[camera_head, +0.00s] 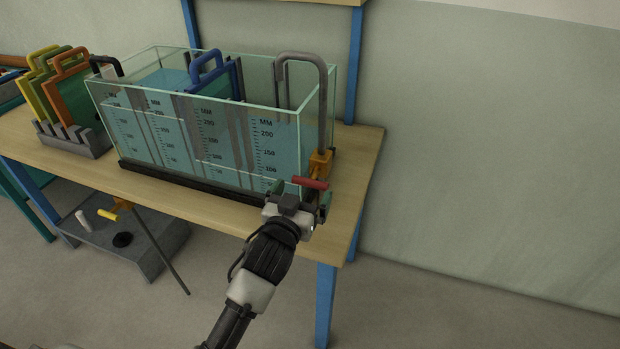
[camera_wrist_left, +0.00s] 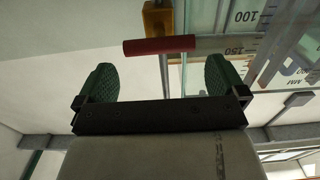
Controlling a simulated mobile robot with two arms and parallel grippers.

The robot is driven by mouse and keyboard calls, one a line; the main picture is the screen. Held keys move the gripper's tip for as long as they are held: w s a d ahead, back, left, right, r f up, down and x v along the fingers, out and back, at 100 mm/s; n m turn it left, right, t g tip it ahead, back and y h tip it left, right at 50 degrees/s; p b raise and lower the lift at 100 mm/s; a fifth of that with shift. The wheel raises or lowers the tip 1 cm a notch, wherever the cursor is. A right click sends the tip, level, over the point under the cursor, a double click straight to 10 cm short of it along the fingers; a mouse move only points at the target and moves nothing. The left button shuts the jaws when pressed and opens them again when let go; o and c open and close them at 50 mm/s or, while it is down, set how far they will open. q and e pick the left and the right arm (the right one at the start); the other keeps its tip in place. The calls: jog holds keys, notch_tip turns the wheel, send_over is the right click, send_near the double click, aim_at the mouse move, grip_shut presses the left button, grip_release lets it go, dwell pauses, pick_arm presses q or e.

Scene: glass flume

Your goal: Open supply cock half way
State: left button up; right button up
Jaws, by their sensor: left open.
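The supply cock has an orange-brass body (camera_head: 320,163) at the foot of a grey bent pipe (camera_head: 325,95), at the right end of the glass flume. Its red handle (camera_head: 311,183) lies crosswise, about level. In the left wrist view the red handle (camera_wrist_left: 160,46) is just beyond my fingertips, with the brass body (camera_wrist_left: 158,18) behind it. My left gripper (camera_head: 301,194) is open, its green pads to either side of the handle's middle in the left wrist view (camera_wrist_left: 160,75). Contact with the handle does not show. My right gripper is not in view.
The glass flume (camera_head: 180,125) holds water and stands on a wooden table (camera_head: 345,190). A blue-handled gate (camera_head: 210,72) stands in it. A rack (camera_head: 75,143) of coloured plates is at left. A grey lower shelf (camera_head: 160,235) holds small items. The right side is clear.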

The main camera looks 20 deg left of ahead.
aim_at(309, 181)
pick_arm(q)
jog(key=w, duration=0.5)
jog(key=shift+d, duration=0.1)
jog(key=c, duration=0.7)
